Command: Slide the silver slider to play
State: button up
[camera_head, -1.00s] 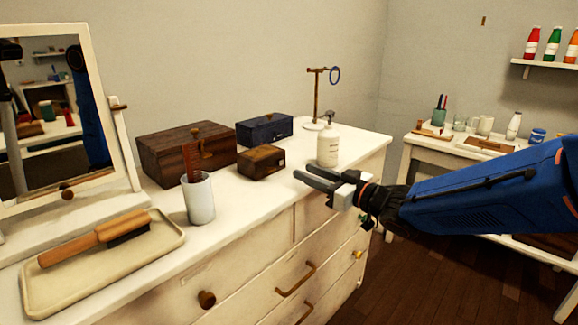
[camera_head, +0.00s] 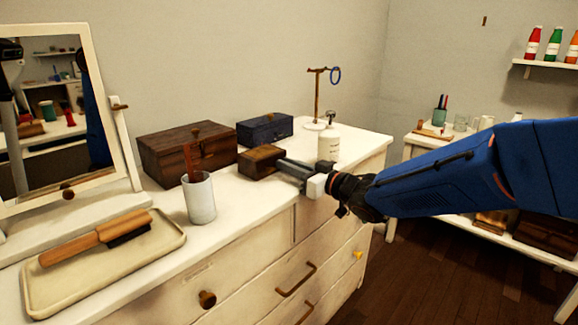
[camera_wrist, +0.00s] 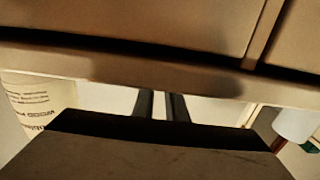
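A small brown wooden box (camera_head: 258,160) sits on the white dresser top. My gripper (camera_head: 283,167) is low over the dresser's front edge, its fingertips at the box's right end; contact cannot be told. The silver slider cannot be made out, and the box's right end is largely covered by the fingers. In the wrist view, which is upside down, my two dark fingers (camera_wrist: 163,106) stand a narrow gap apart with light showing between them. Nothing is seen between them. A dark flat shape fills the bottom of that view.
A white pump bottle (camera_head: 328,143) stands just behind my gripper. A dark blue box (camera_head: 265,129) and a larger wooden chest (camera_head: 160,157) are behind the small box. A cup (camera_head: 200,203) stands to the left. The dresser front with drawers is below my gripper.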

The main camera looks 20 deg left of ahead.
grip_shut()
jog(key=shift+w, duration=0.1)
jog(key=shift+w+d, duration=0.4)
jog(key=shift+w, duration=0.35)
jog(key=o, duration=0.7)
grip_release()
jog(key=v, duration=1.7)
jog(key=shift+d, duration=0.2)
